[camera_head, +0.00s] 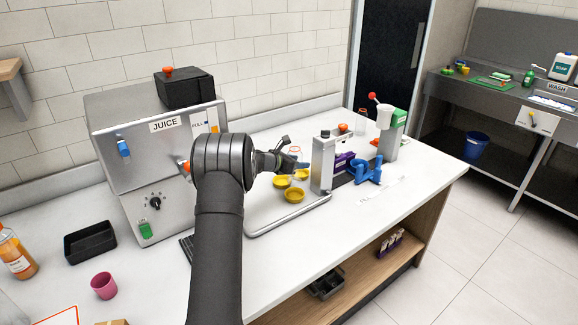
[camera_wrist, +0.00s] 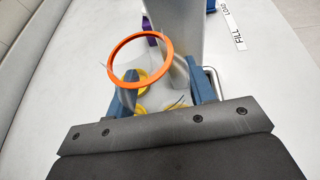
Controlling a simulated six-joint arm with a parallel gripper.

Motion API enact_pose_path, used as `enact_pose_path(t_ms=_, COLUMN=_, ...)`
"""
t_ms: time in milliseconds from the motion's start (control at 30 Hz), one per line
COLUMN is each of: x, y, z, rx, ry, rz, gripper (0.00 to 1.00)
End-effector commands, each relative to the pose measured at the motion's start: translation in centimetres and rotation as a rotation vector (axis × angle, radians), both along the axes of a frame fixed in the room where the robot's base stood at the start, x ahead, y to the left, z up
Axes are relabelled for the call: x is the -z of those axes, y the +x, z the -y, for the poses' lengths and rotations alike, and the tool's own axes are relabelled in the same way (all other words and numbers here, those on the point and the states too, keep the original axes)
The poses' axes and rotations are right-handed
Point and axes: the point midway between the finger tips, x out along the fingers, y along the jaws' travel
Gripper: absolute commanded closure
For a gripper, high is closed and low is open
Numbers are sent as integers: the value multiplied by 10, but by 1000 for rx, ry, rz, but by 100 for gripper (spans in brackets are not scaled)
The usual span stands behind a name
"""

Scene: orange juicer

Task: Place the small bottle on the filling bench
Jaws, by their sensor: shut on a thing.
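My gripper (camera_head: 288,158) is shut on a small clear bottle (camera_head: 297,152) with an orange rim, above the white counter (camera_head: 395,200). In the wrist view the bottle's orange rim (camera_wrist: 111,58) shows close up between the fingers of my gripper (camera_wrist: 160,90); its clear body is hard to make out. A grey upright post (camera_head: 322,163), apparently part of the filling bench, stands just right of the bottle. A blue cradle (camera_head: 368,172) is farther right. The wrist view also shows the grey post (camera_wrist: 176,30) and a FILL LOAD label (camera_wrist: 238,35).
Yellow dishes (camera_head: 293,195) lie below my gripper, by a bent metal rail (camera_head: 285,219). The steel JUICE machine (camera_head: 115,140) stands left. Another clear bottle (camera_head: 361,125) and a green-and-white dispenser (camera_head: 393,128) stand right. The counter's front right is clear.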

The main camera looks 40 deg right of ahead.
Motion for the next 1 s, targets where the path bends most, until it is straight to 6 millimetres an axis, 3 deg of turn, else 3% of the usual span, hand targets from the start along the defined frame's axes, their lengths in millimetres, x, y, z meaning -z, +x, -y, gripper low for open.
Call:
enact_pose_path(t_ms=167, x=8, y=1, z=3, rx=3, ry=0, rz=0, gripper=76)
enact_pose_path(t_ms=700, x=61, y=1, z=2, rx=1, ry=0, rz=0, gripper=76)
enact_pose_path(t_ms=1000, x=68, y=1, z=2, rx=1, ry=-1, rz=2, gripper=76)
